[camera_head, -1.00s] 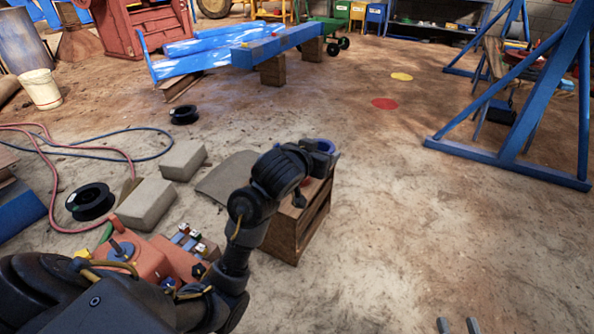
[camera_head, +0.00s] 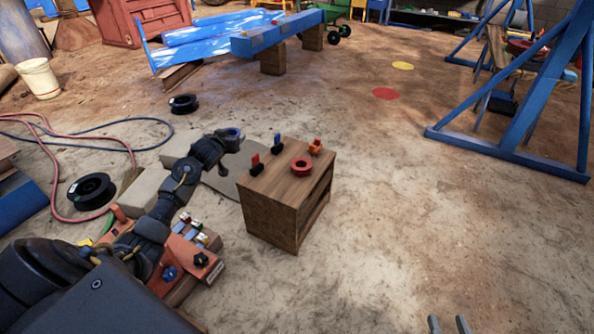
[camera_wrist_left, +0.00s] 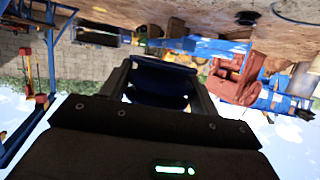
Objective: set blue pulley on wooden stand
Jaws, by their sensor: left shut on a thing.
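The wooden stand (camera_head: 270,217) is a brown box on the floor, mid-picture in the head view. On its top lie a red ring-shaped pulley (camera_head: 301,166), small red and blue upright pieces (camera_head: 277,144) and an orange-red piece (camera_head: 315,147). My left gripper (camera_head: 229,138) is beyond the stand's back left corner, apart from it. It is shut on the blue pulley (camera_head: 234,132), mostly hidden by the gripper in the head view. In the left wrist view the dark blue pulley (camera_wrist_left: 160,80) sits between the fingers. My right gripper (camera_head: 449,326) shows only two separated fingertips at the bottom edge.
An orange machine (camera_head: 186,262) with small levers stands left of the stand, under my left arm. Grey blocks (camera_head: 147,187), black spools (camera_head: 91,191) and hoses lie further left. A blue frame (camera_head: 520,150) stands at the right. The floor right of the stand is clear.

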